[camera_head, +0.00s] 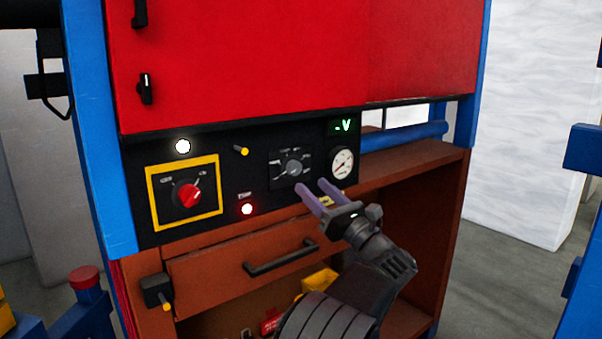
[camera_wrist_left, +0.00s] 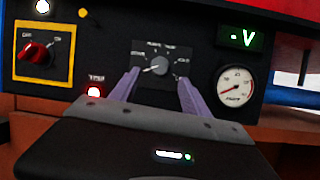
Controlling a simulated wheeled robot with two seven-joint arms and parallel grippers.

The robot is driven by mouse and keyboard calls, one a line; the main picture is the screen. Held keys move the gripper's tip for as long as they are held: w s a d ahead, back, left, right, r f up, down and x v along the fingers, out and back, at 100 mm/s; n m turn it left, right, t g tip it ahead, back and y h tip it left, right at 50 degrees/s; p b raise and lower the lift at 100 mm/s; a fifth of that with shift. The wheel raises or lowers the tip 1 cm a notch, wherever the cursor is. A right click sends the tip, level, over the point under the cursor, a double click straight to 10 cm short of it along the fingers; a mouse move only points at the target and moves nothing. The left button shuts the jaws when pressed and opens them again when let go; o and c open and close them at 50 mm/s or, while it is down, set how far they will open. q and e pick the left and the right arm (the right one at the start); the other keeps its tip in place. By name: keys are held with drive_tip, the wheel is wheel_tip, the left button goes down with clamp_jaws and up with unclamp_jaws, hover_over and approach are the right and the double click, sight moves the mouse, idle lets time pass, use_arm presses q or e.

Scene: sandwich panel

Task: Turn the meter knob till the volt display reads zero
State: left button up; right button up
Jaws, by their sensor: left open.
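The meter knob (camera_head: 293,168) is a grey-black rotary knob on a square dark plate with white markings. It also shows in the left wrist view (camera_wrist_left: 160,66), between my fingers in the picture. The volt display (camera_head: 343,126) is above and right of the knob and reads "-V" in green; the left wrist view shows the same display (camera_wrist_left: 242,38). My left gripper (camera_head: 317,190) is open, its two purple fingers pointing at the panel just below and right of the knob in the head view. It holds nothing. My right gripper is not in view.
A round white gauge (camera_head: 342,163) sits right of the knob. A red switch (camera_head: 187,194) on a yellow-framed plate, a lit red lamp (camera_head: 247,209) and a white lamp (camera_head: 183,146) are to the left. A drawer handle (camera_head: 281,258) juts out below the panel.

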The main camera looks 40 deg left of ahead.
sight(297, 171)
use_arm(q)
drive_tip(key=p+x, duration=0.1)
drive_tip(key=x, duration=0.5)
drive_tip(key=shift+p, duration=0.35)
drive_tip(key=shift+c, duration=0.4)
clamp_jaws()
